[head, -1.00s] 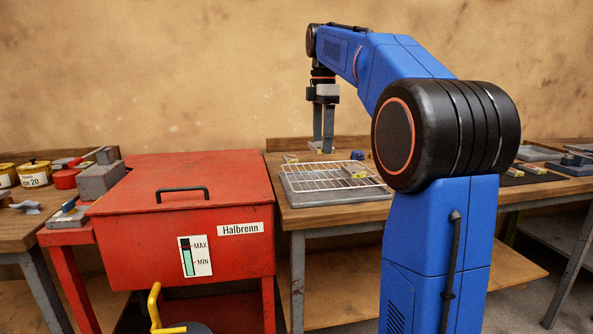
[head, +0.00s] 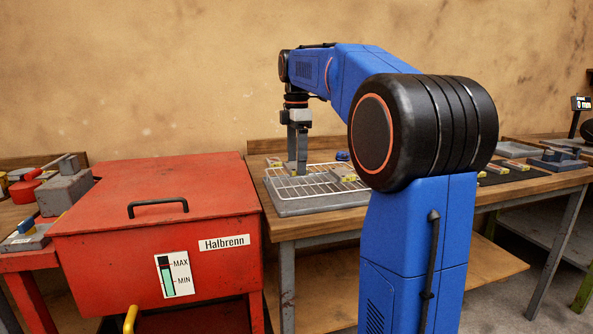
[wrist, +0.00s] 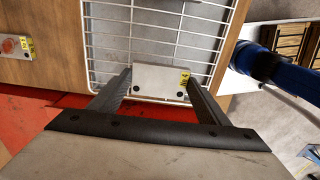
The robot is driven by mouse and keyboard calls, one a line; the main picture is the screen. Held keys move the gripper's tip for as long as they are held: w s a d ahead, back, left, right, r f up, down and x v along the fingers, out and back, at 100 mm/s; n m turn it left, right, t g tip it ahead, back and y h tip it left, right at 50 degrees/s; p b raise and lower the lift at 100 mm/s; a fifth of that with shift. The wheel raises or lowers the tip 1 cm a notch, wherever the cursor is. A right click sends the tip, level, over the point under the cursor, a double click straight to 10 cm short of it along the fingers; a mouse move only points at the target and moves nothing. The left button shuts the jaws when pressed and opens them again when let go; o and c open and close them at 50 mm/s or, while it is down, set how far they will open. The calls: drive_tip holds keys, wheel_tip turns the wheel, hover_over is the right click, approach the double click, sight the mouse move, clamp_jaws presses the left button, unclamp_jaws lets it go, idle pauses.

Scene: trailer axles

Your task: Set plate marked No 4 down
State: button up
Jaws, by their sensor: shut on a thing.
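My gripper (head: 297,170) is shut on a small grey plate (wrist: 158,80) with a yellow tag at one corner. In the wrist view my gripper (wrist: 160,95) has one finger at each end of the plate. The plate is over the wire rack (wrist: 120,50), near its edge. In the head view the fingertips are low over the left back part of the rack (head: 318,189); I cannot tell whether the plate touches the wires. Another yellow-tagged plate (head: 344,173) lies on the rack, right of my gripper.
The rack is on a grey tray (head: 300,208) on the wooden bench. A small tagged plate (wrist: 12,46) lies on the bench beside the rack. A red lidded tank (head: 160,225) labelled Halbrenn stands left of the bench. More tagged pieces (head: 515,165) lie far right.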

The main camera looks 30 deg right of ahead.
drive_tip(key=shift+f, duration=1.55)
drive_tip(key=o, duration=1.6)
drive_tip(key=shift+f, duration=0.15)
drive_tip(key=shift+c, duration=0.2)
wheel_tip(320, 180, up, 12)
